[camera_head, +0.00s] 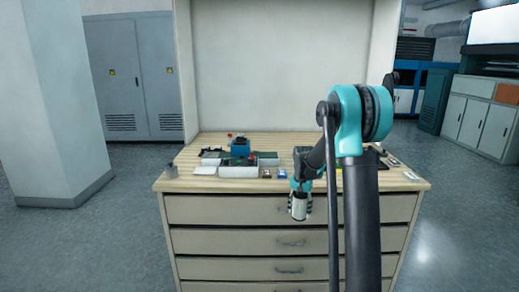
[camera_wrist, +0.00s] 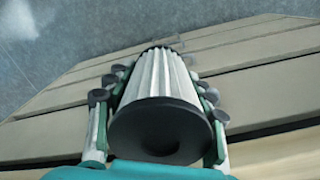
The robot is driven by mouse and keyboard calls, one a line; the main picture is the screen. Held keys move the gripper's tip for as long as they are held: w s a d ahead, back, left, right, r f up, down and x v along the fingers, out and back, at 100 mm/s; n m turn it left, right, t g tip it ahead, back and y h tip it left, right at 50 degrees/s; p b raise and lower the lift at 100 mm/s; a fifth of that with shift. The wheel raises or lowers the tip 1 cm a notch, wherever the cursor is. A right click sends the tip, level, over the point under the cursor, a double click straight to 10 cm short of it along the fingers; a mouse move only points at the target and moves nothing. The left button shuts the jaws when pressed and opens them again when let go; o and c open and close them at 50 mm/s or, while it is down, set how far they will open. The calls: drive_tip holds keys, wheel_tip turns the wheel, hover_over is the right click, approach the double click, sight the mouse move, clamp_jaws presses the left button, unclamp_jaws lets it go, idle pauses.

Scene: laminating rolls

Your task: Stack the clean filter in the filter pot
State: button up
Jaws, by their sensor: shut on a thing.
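A white pleated filter with black end caps (camera_wrist: 157,80) fills the middle of the wrist view. My gripper (camera_head: 300,192) is shut on it, with fingers along both sides. In the head view the filter (camera_head: 298,209) hangs below my gripper, in front of the bench's front edge and the top drawer. The inside of the pot cannot be made out.
The wooden bench top (camera_head: 190,150) carries a blue device (camera_head: 240,147), grey trays (camera_head: 238,171) and small parts between the pot and my arm. Dark flat items lie at the right. Drawers (camera_head: 290,241) face the front. A pillar (camera_head: 50,100) stands at the left.

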drive_tip(key=s+d+f+n, duration=0.2)
drive_tip(key=s+f+n, duration=0.3)
drive_tip(key=f, duration=0.6)
drive_tip(key=shift+s+f, duration=0.25)
drive_tip(key=shift+s, duration=0.9)
